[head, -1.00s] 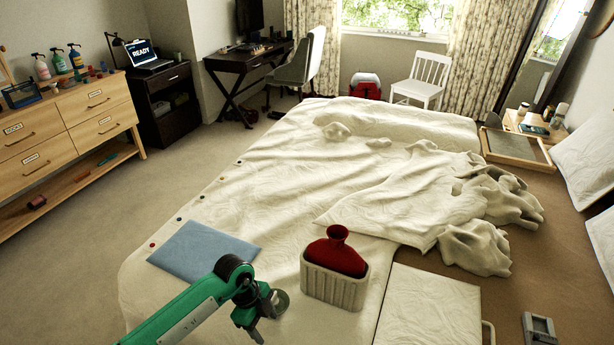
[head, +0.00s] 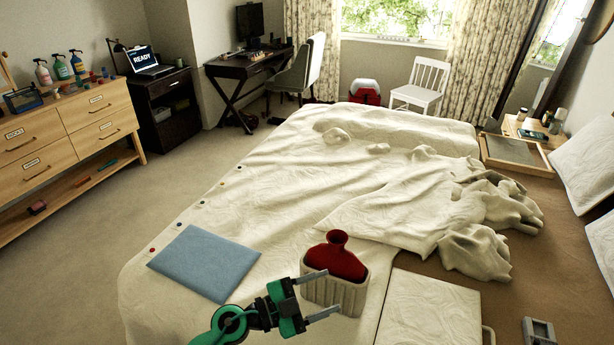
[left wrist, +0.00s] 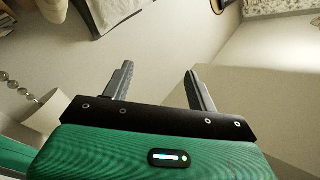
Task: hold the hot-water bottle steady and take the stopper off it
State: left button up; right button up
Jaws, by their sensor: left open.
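The red hot-water bottle (head: 342,262) stands upright in a ribbed cream holder (head: 335,296) on the bed, low in the middle of the head view. Its narrow neck points up. I cannot make out a stopper apart from the neck. My left gripper (head: 332,291) is open, its two fingers pointing right, and overlaps the holder's left and front side in the head view. I cannot tell whether it touches the holder. In the left wrist view, the fingers of the left gripper (left wrist: 158,72) are apart with nothing between them. The bottle does not show there. My right gripper is not in view.
A blue flat sheet (head: 204,263) lies on the bed left of the holder. A white padded panel (head: 432,312) lies to its right. Crumpled covers (head: 480,240) lie farther back on the right. The bed behind the holder is mostly clear.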

pick_arm(q)
jog(key=w+a+r+n+t+y, duration=0.1)
jog(key=a+r+n+t+y, duration=0.1)
jog(key=a+n+t+y, duration=0.4)
jog(key=w+a+r+n+t+y, duration=0.2)
jog(key=a+r+n+t+y, duration=0.15)
jog(key=a+n+t, duration=0.4)
jog(key=s+a+f+n+g+y, duration=0.7)
jog(key=a+f+y, duration=0.2)
jog(key=a, duration=0.2)
jog(key=s+a+f+m+g+h, duration=0.1)
jog(key=s+f+g, duration=0.35)
jog(key=s, duration=0.55)
jog(key=s+f+m+g+h, duration=0.1)
jog(key=s+f+g, duration=0.35)
jog(key=s, duration=0.55)
notch_tip(320, 180, down, 31)
jog(key=g, duration=0.2)
jog(key=s+a+f, duration=0.2)
jog(key=s+f, duration=0.7)
jog(key=s+a+f+g, duration=0.1)
jog(key=s+f, duration=0.8)
jog(key=f, duration=0.1)
jog(key=shift+s+a, duration=0.35)
jog(key=shift+s, duration=0.05)
